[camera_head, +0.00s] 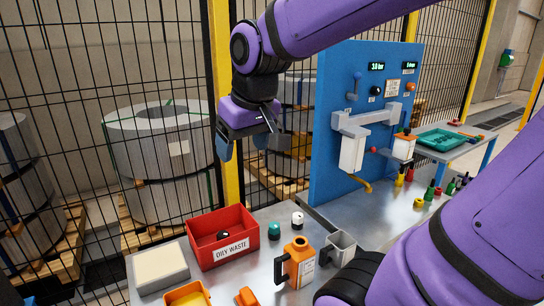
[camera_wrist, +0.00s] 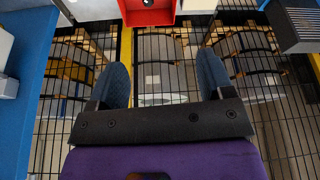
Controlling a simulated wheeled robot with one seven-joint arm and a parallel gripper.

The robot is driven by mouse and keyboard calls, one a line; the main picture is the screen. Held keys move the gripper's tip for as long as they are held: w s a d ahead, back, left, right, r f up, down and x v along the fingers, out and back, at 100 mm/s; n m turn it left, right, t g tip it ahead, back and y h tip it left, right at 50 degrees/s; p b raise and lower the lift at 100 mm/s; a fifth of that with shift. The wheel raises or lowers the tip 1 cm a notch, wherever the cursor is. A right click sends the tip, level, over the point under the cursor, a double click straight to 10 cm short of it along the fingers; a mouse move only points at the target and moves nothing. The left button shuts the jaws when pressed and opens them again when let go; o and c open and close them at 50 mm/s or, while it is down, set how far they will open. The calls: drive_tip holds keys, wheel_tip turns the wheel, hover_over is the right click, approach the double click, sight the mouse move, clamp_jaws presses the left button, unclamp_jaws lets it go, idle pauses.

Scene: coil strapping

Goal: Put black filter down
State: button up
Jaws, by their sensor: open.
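My gripper (camera_head: 248,145) is open, and nothing shows between its fingers. It hangs in the air above and behind the red OILY WASTE bin (camera_head: 231,247). A small black round piece with a pale centre, likely the black filter (camera_head: 223,235), lies inside the bin, apart from my gripper. In the wrist view my open fingers (camera_wrist: 158,85) point toward the fence. The red bin (camera_wrist: 133,18) shows at the top edge there, with the black piece partly cut off.
Near the bin stand a green-capped piece (camera_head: 274,231), a white-and-black piece (camera_head: 297,220), an orange jug (camera_head: 298,262) and a grey cup (camera_head: 341,248). A pale-topped box (camera_head: 160,265) is at left. A blue panel (camera_head: 340,100) rises at right; mesh fence and coils stand behind.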

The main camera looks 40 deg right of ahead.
drive_tip(key=s+t, duration=0.1)
drive_tip(key=s, duration=0.8)
drive_tip(key=shift+a+r, duration=0.25)
drive_tip(key=shift+a, duration=0.2)
